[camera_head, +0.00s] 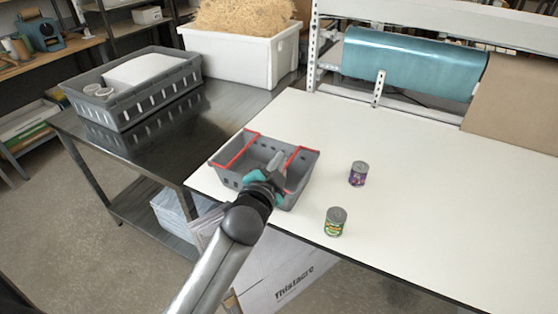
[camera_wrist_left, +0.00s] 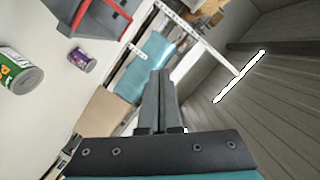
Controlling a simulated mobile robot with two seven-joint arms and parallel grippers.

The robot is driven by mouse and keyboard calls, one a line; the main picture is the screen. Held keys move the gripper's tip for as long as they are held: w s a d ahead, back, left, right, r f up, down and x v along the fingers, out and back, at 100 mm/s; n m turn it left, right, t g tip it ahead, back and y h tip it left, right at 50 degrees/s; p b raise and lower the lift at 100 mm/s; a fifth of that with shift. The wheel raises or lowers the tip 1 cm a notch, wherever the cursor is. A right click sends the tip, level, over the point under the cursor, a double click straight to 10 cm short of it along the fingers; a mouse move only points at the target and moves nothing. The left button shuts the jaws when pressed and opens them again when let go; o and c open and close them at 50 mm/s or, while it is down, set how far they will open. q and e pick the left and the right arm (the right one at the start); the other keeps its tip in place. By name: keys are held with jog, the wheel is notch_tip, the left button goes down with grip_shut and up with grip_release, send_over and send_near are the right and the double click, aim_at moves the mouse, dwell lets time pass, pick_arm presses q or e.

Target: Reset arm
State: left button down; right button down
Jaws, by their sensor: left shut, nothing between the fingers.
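My left arm comes in from the bottom of the head view. Its gripper (camera_head: 276,163) is over the grey basket with red edging (camera_head: 305,170), near the basket's front side. In the left wrist view the fingers of my left gripper (camera_wrist_left: 160,78) are together with nothing between them. The basket shows in part at the top left of that view (camera_wrist_left: 108,22). I cannot tell from these views how high the gripper is above the basket. My right gripper is not in view.
A purple can (camera_head: 358,174) and a green-labelled can (camera_head: 335,222) stand on the white table (camera_head: 430,190), right of the basket. A grey crate (camera_head: 135,105) and a white bin of straw (camera_head: 235,58) stand behind left. A teal roll (camera_head: 410,62) is at the back.

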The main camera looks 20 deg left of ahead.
pick_arm(q)
jog(key=s+d+f+n+g+h, duration=0.15)
jog(key=s+f+g, duration=0.25)
jog(key=s, duration=0.5)
jog(key=s+d+f+n+g, duration=0.25)
jog(key=s+f+g, duration=0.2)
jog(key=s, duration=0.55)
jog(key=s+d+f+n+g+h, duration=0.1)
jog(key=s+d+f+n+g, duration=0.25)
jog(key=s, duration=0.55)
notch_tip(320, 180, down, 31)
jog(key=s+m+g+b, duration=0.2)
jog(key=b, duration=0.8)
jog(key=s+a+f+b, duration=0.1)
jog(key=s+f+b, duration=0.4)
jog(key=f, duration=0.7)
jog(key=s+a+f+g+b, duration=0.1)
jog(key=s+f+b, duration=0.3)
jog(key=s+f, duration=0.6)
notch_tip(320, 180, down, 2)
jog(key=shift+s+a+f+b, duration=0.15)
jog(key=shift+s+a+b, duration=0.15)
jog(key=shift+a, duration=0.4)
